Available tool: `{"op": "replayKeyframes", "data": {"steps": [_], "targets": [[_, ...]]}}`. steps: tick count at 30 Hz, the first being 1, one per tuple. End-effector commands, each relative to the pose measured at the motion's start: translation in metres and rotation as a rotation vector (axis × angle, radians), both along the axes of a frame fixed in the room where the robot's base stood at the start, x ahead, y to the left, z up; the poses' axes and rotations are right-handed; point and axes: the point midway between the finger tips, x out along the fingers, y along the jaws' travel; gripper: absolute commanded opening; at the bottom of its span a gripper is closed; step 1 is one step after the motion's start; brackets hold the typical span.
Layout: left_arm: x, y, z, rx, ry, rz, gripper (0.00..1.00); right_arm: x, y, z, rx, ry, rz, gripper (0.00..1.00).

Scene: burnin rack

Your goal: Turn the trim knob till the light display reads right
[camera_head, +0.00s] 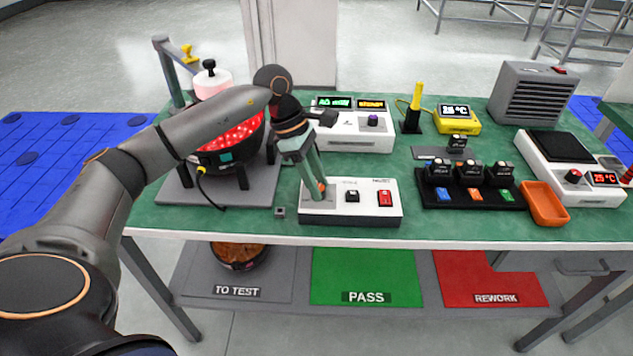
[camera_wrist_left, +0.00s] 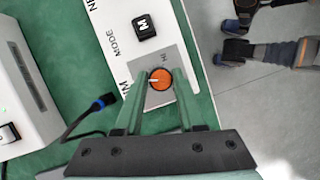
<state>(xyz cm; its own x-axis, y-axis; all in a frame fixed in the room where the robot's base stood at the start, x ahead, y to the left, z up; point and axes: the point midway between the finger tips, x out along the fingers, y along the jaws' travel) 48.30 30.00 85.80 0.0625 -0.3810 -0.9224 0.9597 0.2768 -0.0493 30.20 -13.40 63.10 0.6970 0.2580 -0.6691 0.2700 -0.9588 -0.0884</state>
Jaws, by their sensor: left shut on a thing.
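The orange trim knob (camera_wrist_left: 161,79) sits at the left end of the white control box (camera_head: 347,216), beside a black MODE knob (camera_head: 351,196) and a red switch (camera_head: 384,197). My left gripper (camera_head: 320,187) points down at the box with its green fingers shut on the trim knob. In the wrist view a pale pointer mark shows on the knob between the fingertips. In the head view the fingers hide most of the knob. Behind, a white instrument has a green display (camera_head: 334,102) and an amber display (camera_head: 371,104), both too small to read surely.
A round black unit with glowing red lights (camera_head: 240,135) stands on a grey mat at the left. A black tray (camera_head: 470,202) of small modules and an orange dish (camera_head: 544,204) are to the right. The green bench's front edge lies just before the box.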

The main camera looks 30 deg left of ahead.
Motion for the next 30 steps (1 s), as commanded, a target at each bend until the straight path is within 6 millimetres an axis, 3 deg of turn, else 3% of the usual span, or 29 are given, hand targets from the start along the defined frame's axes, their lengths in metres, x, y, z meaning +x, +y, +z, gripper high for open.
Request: {"op": "replayKeyframes", "data": {"steps": [12, 30], "targets": [[0.0019, 0.0001, 0.001, 0.0, -0.003, -0.229, 0.0, 0.0004, -0.001, -0.0032, -0.003, -0.001, 0.0, 0.0], [0.0017, 0.0001, 0.0009, 0.001, -0.002, -0.275, 0.0, 0.0011, -0.0014, -0.0029, -0.003, -0.002, -0.001, 0.0]]}}
